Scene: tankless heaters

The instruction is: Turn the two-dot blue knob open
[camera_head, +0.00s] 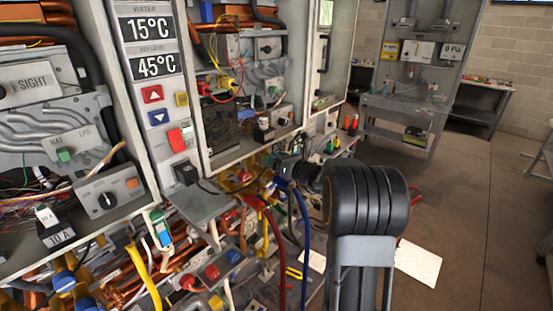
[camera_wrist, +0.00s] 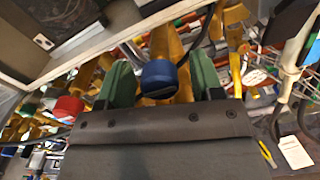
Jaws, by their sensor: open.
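A blue knob (camera_wrist: 160,78) on a brass-coloured valve shows at the centre of the wrist view. My gripper (camera_wrist: 163,72) is open, with one green finger on each side of this knob. A gap shows on both sides, clearer on the right, and I cannot tell whether either finger touches it. A small white label (camera_wrist: 43,41) with dark dots sits on the grey casing above and to the left; I cannot count the dots for sure.
A red knob (camera_wrist: 68,108) is left of my gripper in the wrist view. In the head view, red (camera_head: 268,235) and blue (camera_head: 303,235) hoses hang close left of my arm. Heater cabinets (camera_head: 185,100) stand at left. Open floor (camera_head: 455,215) lies to the right.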

